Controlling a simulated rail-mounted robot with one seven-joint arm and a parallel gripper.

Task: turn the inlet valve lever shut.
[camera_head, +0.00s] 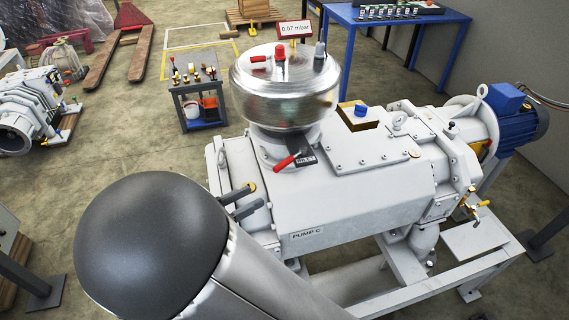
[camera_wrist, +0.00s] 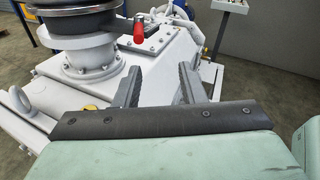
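The inlet valve lever (camera_head: 286,161) has a red grip and sits beside a dark INLET label, below the shiny metal vessel (camera_head: 285,88) on the grey-white pump marked PUMP C (camera_head: 350,205). In the wrist view the red grip (camera_wrist: 139,33) stands up beyond the fingers, near the vessel's flange. My gripper (camera_head: 257,196) is to the lower left of the lever in the head view, apart from it. In the wrist view my gripper (camera_wrist: 161,76) shows two dark fingers spread apart with nothing between them.
A red handle and a red knob (camera_head: 280,52) top the vessel, beside a 0.07 mbar display (camera_head: 295,29). A blue motor (camera_head: 515,112) is at the pump's right end. A small tool cart (camera_head: 198,95) stands behind left. A blue table (camera_head: 395,20) is at the back right.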

